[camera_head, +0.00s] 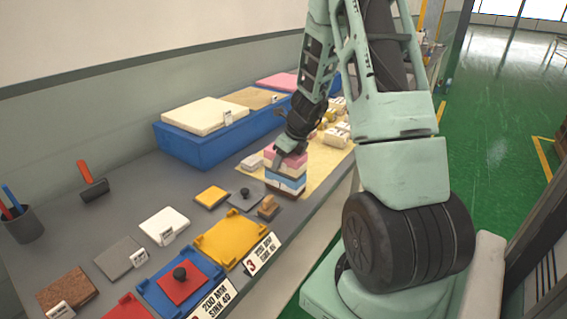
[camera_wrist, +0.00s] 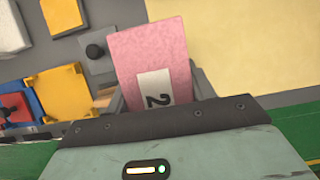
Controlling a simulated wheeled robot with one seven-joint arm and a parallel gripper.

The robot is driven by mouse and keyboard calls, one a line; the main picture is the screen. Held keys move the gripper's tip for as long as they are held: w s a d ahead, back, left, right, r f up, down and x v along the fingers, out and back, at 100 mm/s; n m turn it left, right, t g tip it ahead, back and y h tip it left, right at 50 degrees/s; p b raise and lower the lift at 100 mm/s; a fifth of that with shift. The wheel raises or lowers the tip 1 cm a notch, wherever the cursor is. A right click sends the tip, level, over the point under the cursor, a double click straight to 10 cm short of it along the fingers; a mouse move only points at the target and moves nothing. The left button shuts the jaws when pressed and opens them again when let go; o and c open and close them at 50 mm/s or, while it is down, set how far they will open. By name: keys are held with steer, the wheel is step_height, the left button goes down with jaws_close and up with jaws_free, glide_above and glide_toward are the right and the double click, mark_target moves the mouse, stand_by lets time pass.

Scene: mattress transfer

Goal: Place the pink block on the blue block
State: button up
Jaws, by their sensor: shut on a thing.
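The pink block (camera_head: 288,157) is at my gripper (camera_head: 290,153) in the head view. It also shows in the wrist view (camera_wrist: 150,55), with a white label reading 2, and its near end lies between my jaws (camera_wrist: 155,95). My gripper is shut on it. The blue block (camera_head: 285,181) is directly below, in a stack with a whitish layer between the pink and the blue and a brown layer underneath. I cannot tell whether the pink block touches what lies below it.
A yellow mat (camera_head: 318,165) lies under and behind the stack, with several pale blocks (camera_head: 337,133) on it. A large blue bin (camera_head: 190,148) bearing foam slabs stands behind. Yellow (camera_head: 232,236) and red-and-blue (camera_head: 180,288) fixtures sit front left. A grey plate with a black knob (camera_head: 244,192) is near the stack.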

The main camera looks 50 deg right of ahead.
steer(key=shift+f, duration=0.2)
steer(key=shift+f, duration=0.15)
steer(key=o, duration=1)
